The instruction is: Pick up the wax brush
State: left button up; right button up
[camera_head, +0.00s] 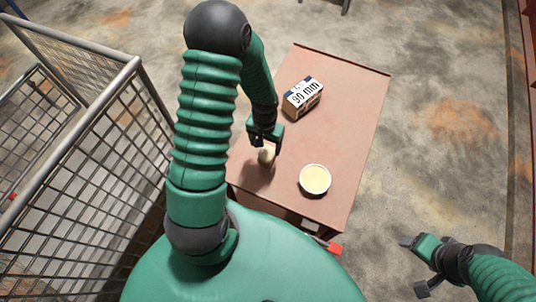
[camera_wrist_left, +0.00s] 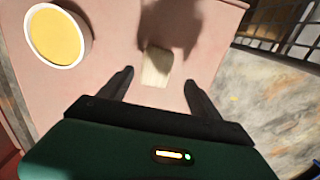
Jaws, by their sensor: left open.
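A small pale, cream-coloured piece, which I take to be the wax brush (camera_head: 266,157), is on the reddish-brown table (camera_head: 350,110) just below my left gripper (camera_head: 264,142). In the left wrist view the pale piece (camera_wrist_left: 157,66) shows between and just beyond the two open fingertips (camera_wrist_left: 158,80), with a gap on each side. Its full shape is partly hidden in the head view. My right gripper (camera_head: 412,265) is off to the right of the table, its fingers apart and empty.
A white round tub with yellowish content (camera_head: 314,180) stands right of the pale piece; it also shows in the wrist view (camera_wrist_left: 58,36). A box marked 90 mm (camera_head: 302,97) stands farther back. A wire-mesh cage (camera_head: 90,130) is left of the table. The table's right side is clear.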

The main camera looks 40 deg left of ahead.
aim_at(267, 152)
pick_arm(q)
jog(key=f, duration=0.1)
jog(key=f+p, duration=0.1)
jog(key=f, duration=0.1)
jog(key=d+f, duration=0.1)
jog(key=f, duration=0.1)
jog(key=shift+f, duration=0.4)
jog(key=shift+w+a, duration=0.1)
jog(key=shift+c, duration=0.4)
jog(key=c, duration=0.5)
grip_shut()
